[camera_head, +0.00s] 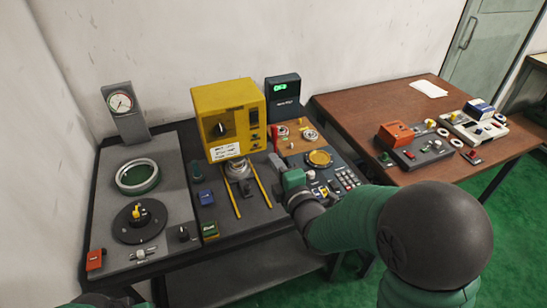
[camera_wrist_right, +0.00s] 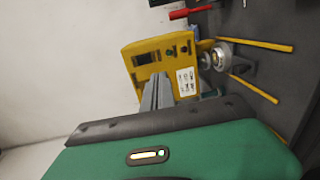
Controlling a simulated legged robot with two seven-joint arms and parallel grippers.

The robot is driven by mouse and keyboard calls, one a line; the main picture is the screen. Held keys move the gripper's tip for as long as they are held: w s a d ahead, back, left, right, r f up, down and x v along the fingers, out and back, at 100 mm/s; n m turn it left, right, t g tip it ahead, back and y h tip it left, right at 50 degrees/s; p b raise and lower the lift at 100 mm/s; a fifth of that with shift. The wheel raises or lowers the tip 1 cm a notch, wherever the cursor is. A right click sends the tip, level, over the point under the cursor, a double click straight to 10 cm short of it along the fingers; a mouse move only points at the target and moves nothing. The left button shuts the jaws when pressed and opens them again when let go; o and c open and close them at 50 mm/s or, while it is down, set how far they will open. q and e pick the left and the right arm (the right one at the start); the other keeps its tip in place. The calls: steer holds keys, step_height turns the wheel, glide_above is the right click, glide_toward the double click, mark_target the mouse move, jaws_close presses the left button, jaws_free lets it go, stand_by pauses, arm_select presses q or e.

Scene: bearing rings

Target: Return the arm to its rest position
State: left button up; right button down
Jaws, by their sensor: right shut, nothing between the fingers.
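My right gripper (camera_head: 274,160) reaches in from the lower right over the bench, beside the yellow machine and left of the keypad panel. Its grey fingers are together and empty; they also show in the right wrist view (camera_wrist_right: 157,92), in front of the yellow machine. A silver bearing ring (camera_head: 238,169) sits below the yellow machine, between two yellow rails, and shows in the wrist view (camera_wrist_right: 221,55). A large silver ring (camera_head: 137,177) lies on the left grey panel. A little of my left arm shows at the bottom left edge; its gripper is out of frame.
The yellow machine (camera_head: 228,118) stands at the back of the bench. A dial gauge (camera_head: 120,104) stands back left and a black display box (camera_head: 283,96) back right. A brown table (camera_head: 375,108) to the right carries an orange box (camera_head: 395,134) and small devices.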

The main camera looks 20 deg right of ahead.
steer(key=shift+w+a, duration=0.15)
steer(key=shift+w, duration=0.05)
steer(key=shift+s, duration=0.1)
